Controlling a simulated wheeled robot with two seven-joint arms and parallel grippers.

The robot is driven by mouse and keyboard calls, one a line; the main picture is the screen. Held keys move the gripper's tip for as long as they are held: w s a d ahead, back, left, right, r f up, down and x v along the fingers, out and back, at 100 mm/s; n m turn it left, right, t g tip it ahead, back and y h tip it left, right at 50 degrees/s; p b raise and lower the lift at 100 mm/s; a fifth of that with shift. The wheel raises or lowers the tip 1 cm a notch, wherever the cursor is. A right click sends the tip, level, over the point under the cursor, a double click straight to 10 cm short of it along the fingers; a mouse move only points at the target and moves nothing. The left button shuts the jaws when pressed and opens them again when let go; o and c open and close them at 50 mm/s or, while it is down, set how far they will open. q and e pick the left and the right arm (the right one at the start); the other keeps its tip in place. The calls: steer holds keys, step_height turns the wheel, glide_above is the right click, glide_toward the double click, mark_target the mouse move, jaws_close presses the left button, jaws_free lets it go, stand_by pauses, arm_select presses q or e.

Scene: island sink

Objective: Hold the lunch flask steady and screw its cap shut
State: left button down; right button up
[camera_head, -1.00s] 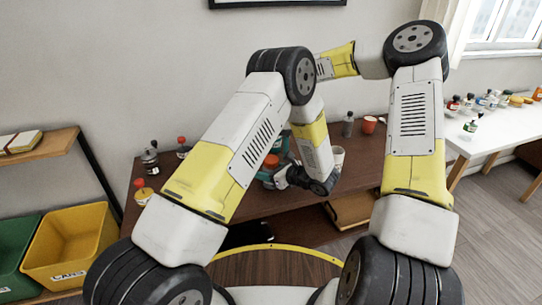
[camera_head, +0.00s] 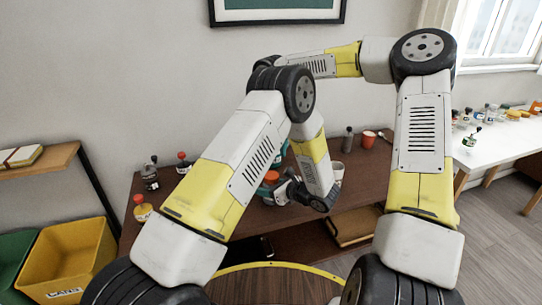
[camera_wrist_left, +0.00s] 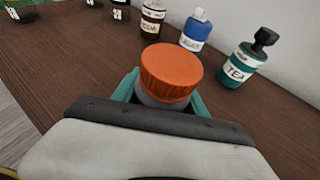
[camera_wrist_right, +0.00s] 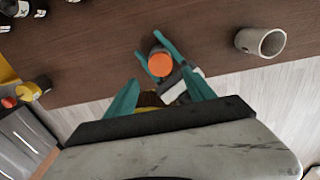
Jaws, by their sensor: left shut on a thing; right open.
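The lunch flask's orange cap (camera_head: 270,176) shows in the head view, low over the brown table, partly behind my left arm. My left gripper (camera_head: 281,190) is shut around the flask just below the cap. In the left wrist view, the ribbed orange cap (camera_wrist_left: 171,70) sits on the flask's grey neck between the teal fingers (camera_wrist_left: 163,93). The flask's lower body is hidden. My right gripper (camera_wrist_right: 160,78) is open and empty, its fingers pointing toward the orange cap (camera_wrist_right: 160,63) from above in the right wrist view.
Behind the flask stand a brown bottle (camera_wrist_left: 152,20), a blue bottle (camera_wrist_left: 195,34) and a teal tea bottle (camera_wrist_left: 240,68). A pale cup (camera_wrist_right: 258,41) stands near the table edge. A red cup (camera_head: 368,139) is farther back. Bare table lies beside the flask.

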mark_target(271, 175)
steer(key=shift+f, duration=0.15)
steer(key=shift+f, duration=3.9)
jaws_close()
steer(key=m, duration=0.3)
jaws_free()
steer(key=shift+o, duration=0.4)
